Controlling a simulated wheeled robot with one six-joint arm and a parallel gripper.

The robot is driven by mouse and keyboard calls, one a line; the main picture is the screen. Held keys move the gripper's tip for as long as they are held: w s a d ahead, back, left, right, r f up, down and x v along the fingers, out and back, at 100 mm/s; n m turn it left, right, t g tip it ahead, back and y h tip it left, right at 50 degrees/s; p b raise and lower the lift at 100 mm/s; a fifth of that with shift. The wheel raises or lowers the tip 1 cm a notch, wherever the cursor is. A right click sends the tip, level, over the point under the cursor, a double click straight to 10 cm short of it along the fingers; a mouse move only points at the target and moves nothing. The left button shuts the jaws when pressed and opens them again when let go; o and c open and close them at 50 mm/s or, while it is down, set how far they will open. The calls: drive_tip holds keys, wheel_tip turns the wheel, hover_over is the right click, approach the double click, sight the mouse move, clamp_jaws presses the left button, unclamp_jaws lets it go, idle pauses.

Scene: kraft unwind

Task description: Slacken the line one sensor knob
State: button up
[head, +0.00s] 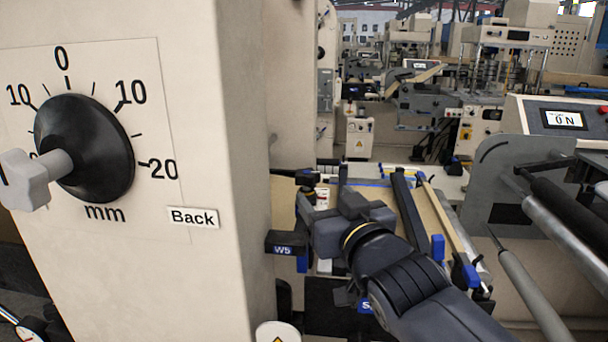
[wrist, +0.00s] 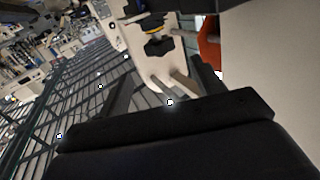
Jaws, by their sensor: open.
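My gripper (head: 330,208) is open in the middle of the head view, above a bench section with blue-ended bars. Its two dark fingers also show in the wrist view (wrist: 162,88), apart, with nothing seen held between them. Beyond them in the wrist view is a black knob-like part (wrist: 158,44) with a yellow band, by a cream plate (wrist: 150,70). Small blue parts (head: 438,247) sit on the bars, near a black block tagged W5 (head: 284,247). I cannot tell which part is the line one sensor knob; my arm hides some of this area.
A cream machine column (head: 235,150) stands close on the left, with a black dial (head: 95,150) marked in mm and a grey lobed handle (head: 35,178). Rollers (head: 570,220) and a display panel (head: 564,119) are on the right. More machines stand behind.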

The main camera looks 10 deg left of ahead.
sight(312, 180)
drive_tip(key=x, duration=1)
drive_tip(key=shift+p, duration=0.35)
drive_tip(key=shift+s, duration=0.1)
drive_tip(key=c, duration=0.9)
